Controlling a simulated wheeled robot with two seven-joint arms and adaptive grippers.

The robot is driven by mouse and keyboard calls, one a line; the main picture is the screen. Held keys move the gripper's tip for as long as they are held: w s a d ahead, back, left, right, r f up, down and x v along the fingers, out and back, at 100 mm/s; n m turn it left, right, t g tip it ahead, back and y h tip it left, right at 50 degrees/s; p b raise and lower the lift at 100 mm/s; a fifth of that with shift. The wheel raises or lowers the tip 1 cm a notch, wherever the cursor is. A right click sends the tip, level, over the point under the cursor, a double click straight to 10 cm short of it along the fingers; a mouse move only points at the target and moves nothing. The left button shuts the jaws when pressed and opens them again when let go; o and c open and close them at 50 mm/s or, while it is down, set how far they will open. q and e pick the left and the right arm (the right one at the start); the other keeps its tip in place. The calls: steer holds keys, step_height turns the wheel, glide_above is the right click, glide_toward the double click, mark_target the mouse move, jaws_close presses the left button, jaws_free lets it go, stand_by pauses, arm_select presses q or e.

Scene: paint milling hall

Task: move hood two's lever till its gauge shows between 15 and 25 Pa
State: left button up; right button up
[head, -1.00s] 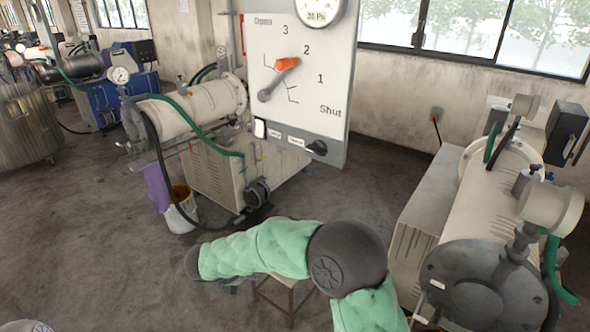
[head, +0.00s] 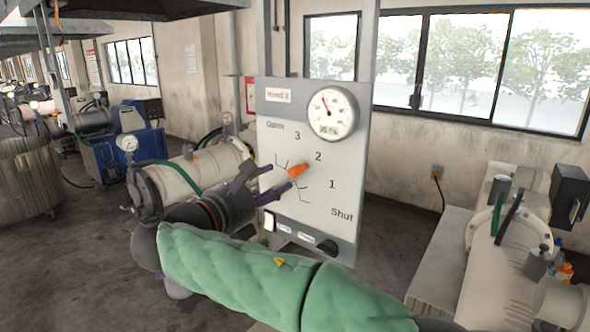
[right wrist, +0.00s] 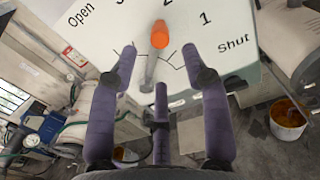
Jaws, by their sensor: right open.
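The hood panel (head: 346,185) is a pale upright board with a label at its top left that looks like hood two's. Its round gauge (head: 332,113) has a needle pointing up and left; its small readout is too blurred to read. The lever's orange knob (head: 298,171) points towards the 2, and also shows in the right wrist view (right wrist: 159,34). My right gripper (head: 274,181) is open in front of the panel. In the right wrist view its purple fingers (right wrist: 166,72) spread to either side of the lever's grey shaft, with no clear contact. My left gripper is not in view.
A dark knob (head: 327,246) and small labels sit low on the panel. A cream mill (head: 490,235) stands at the right, another (head: 185,180) behind my right arm. A bucket (right wrist: 287,118) shows in the right wrist view. Grey floor lies open at the left.

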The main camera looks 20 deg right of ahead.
mark_target(291, 174)
steer(key=p+x, duration=0.1)
steer(key=x, duration=0.7)
steer(key=shift+w, duration=0.1)
jaws_close()
